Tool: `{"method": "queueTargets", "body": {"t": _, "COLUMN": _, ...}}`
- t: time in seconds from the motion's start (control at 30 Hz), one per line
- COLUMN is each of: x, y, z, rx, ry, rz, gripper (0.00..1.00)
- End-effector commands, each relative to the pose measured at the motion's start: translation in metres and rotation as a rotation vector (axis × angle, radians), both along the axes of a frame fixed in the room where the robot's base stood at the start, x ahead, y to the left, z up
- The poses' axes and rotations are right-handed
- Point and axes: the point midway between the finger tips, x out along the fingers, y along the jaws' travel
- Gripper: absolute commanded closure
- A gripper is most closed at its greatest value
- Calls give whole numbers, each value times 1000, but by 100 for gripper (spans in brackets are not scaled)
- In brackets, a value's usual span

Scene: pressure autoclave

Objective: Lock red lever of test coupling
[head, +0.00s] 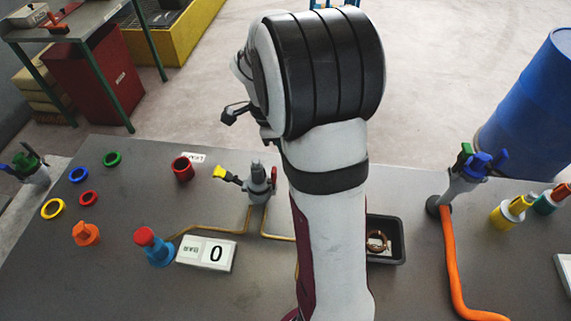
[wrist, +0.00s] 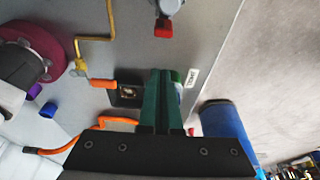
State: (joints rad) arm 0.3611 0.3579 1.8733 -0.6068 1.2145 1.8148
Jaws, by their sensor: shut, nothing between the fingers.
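The grey coupling (head: 257,183) stands on the table left of my arm in the head view, with a yellow lever (head: 222,173) sticking out to its left. The wrist view shows part of a grey coupling (wrist: 168,6) at the top edge, with a red lever (wrist: 162,28) pointing toward my gripper. In the head view my arm hides most of this side. My gripper (wrist: 164,73) has green fingers that are together and empty. In the wrist view their tips appear below the red lever, with a visible gap. The lever's exact angle is hard to tell.
A black tray (head: 402,245) with a copper-coloured ring sits right of my arm. Another coupling with an orange hose (head: 450,245) stands at right.

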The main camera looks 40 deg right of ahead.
Motion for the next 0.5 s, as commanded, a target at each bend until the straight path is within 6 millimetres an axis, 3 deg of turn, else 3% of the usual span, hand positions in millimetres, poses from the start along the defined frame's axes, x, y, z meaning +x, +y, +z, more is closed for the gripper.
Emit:
{"method": "queueTargets", "body": {"t": 0.2, "x": 11, "y": 10, "z": 40, "rx": 0, "ry": -2, "rz": 1, "gripper": 100}}
{"method": "queueTargets", "body": {"t": 0.5, "x": 14, "y": 14, "z": 54, "rx": 0, "ry": 1, "rz": 0, "gripper": 100}}
